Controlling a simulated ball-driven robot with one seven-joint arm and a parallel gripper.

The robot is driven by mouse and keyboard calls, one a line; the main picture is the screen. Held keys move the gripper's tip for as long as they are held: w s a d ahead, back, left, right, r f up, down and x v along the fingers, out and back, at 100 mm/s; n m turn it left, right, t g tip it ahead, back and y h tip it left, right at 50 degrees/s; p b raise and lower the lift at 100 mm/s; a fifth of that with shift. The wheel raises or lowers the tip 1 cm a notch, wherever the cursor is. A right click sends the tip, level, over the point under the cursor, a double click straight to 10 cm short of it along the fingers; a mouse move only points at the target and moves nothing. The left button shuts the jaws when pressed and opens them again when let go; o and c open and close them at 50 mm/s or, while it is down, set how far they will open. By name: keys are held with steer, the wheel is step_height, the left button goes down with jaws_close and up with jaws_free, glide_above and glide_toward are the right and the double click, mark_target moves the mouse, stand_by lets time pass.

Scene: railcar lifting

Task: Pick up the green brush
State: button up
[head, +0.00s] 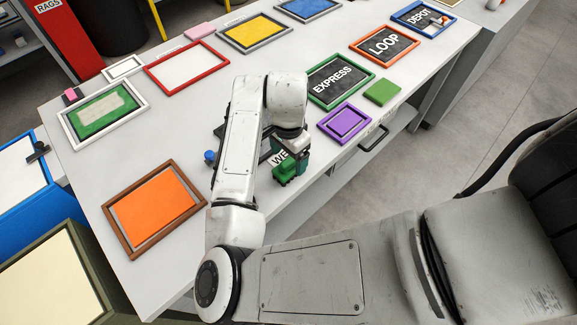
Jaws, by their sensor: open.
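A green blocky thing, which looks like the green brush (284,172), is at the end of my arm near the table's front edge. It lies by a dark sign partly lettered "WE". My gripper (291,151) is open and right at this green thing, its jaws pointing down. The arm's end hides much of the jaws, so I cannot tell whether they touch it or stand around it.
My arm crosses the white table (195,120) and hides part of the dark sign. A purple tray (345,123), a green square (382,92) and an "EXPRESS" board (340,80) lie to the right. An orange panel in a brown frame (153,208) lies left. A drawer handle (374,138) juts from the front.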

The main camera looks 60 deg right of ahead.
mark_target(289, 160)
steer(key=shift+d+f+p, duration=0.15)
steer(key=shift+f+p, duration=0.1)
steer(key=shift+f, duration=1.05)
steer(key=shift+d+f+p, duration=0.1)
steer(key=shift+f+p, duration=0.1)
steer(key=shift+f, duration=1.05)
steer(key=c, duration=1.1)
steer(key=shift+r, duration=0.1)
steer(key=shift+r, duration=0.5)
steer(key=s+a+r, duration=0.1)
steer(key=s+r, duration=0.3)
steer(key=s+a+r+b, duration=0.1)
steer(key=s+r, duration=0.3)
steer(key=s, duration=0.1)
steer(key=s+a+r+b, duration=0.1)
steer(key=s+a+r, duration=0.1)
steer(key=s+r, duration=0.1)
steer(key=shift+s+r, duration=0.4)
steer(key=shift+s, duration=0.35)
steer(key=o, duration=0.6)
steer(key=shift+c, duration=0.2)
steer(key=c, duration=0.4)
